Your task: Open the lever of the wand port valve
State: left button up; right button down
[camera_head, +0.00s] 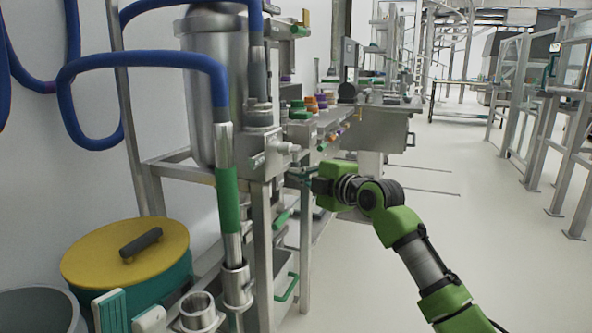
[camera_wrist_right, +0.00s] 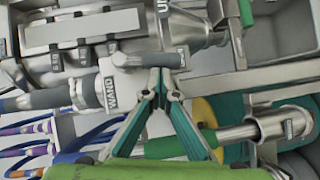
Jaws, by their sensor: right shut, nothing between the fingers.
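The wand port valve (camera_head: 272,152) is a metal fitting on the steel stand, left of my right gripper (camera_head: 303,178). My right gripper (camera_wrist_right: 160,88) is shut and empty. Its teal and grey fingertips meet just below the lever handle in that view; I cannot tell whether they touch it. In the head view these fingertips are small and partly hidden. Part of my left gripper (camera_head: 128,317) shows at the bottom left edge.
A steel vessel (camera_head: 213,95) with thick blue hoses (camera_head: 140,60) stands above the stand. A teal bin with a yellow lid (camera_head: 125,262) is at lower left. A workbench (camera_head: 385,120) stands behind the stand. The floor on the right is clear up to metal railings (camera_head: 560,120).

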jog(key=shift+w+d+f+p, duration=0.3)
jog(key=shift+w+d+p, duration=0.1)
jog(key=shift+w+d, duration=0.05)
jog(key=shift+s+a, duration=0.1)
jog(key=shift+a, duration=0.1)
dwell(0.3)
